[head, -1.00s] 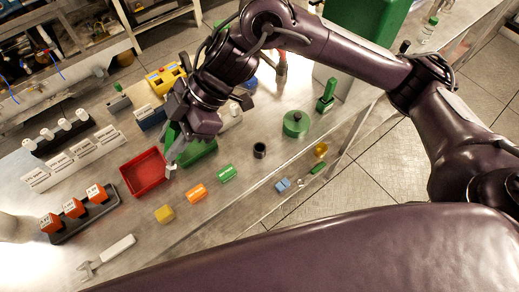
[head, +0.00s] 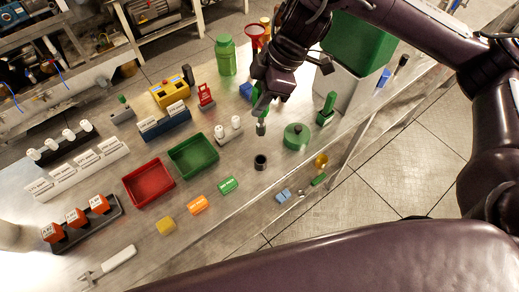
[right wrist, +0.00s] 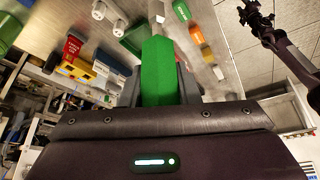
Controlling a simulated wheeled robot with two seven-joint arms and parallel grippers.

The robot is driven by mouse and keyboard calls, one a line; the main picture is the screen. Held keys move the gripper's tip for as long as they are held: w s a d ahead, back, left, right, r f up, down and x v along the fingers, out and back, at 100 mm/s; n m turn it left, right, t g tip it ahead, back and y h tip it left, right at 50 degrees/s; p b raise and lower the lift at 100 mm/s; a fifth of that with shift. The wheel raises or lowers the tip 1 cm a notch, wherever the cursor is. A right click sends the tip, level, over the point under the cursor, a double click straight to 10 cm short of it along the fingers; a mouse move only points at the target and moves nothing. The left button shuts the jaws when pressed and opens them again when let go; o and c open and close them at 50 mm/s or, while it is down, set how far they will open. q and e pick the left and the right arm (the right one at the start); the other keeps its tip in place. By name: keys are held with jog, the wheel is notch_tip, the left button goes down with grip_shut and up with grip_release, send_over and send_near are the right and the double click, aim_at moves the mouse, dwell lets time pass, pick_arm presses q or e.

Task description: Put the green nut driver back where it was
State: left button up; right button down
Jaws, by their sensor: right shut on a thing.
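My right gripper (head: 266,97) is shut on the green nut driver (head: 261,112). The driver points down, its grey socket end above the bench and just behind a black round cup (head: 260,162). The tip looks clear of the cup; its exact height is hard to tell. In the right wrist view the green handle (right wrist: 157,70) fills the space between the fingers. A dark arm end, apparently my left gripper (right wrist: 256,14), shows small at the top right of that view; its jaws are unclear. It is not in the head view.
A green round lid (head: 297,137) and an upright green-handled item (head: 326,108) stand right of the cup. White fittings (head: 229,132), a green tray (head: 193,156) and a red tray (head: 149,186) lie left. Labelled blocks (head: 228,185) line the front edge.

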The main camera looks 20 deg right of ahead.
notch_tip(320, 180, down, 14)
jog(key=shift+r+b, duration=0.2)
jog(key=shift+b, duration=0.55)
notch_tip(320, 180, down, 3)
jog(key=shift+f, duration=0.3)
jog(key=c, duration=1.1)
grip_release()
send_near(259, 135)
notch_tip(259, 135, down, 3)
jog(key=d, duration=0.1)
jog(key=shift+w+f+p, duration=0.15)
jog(key=shift+w+p, duration=0.3)
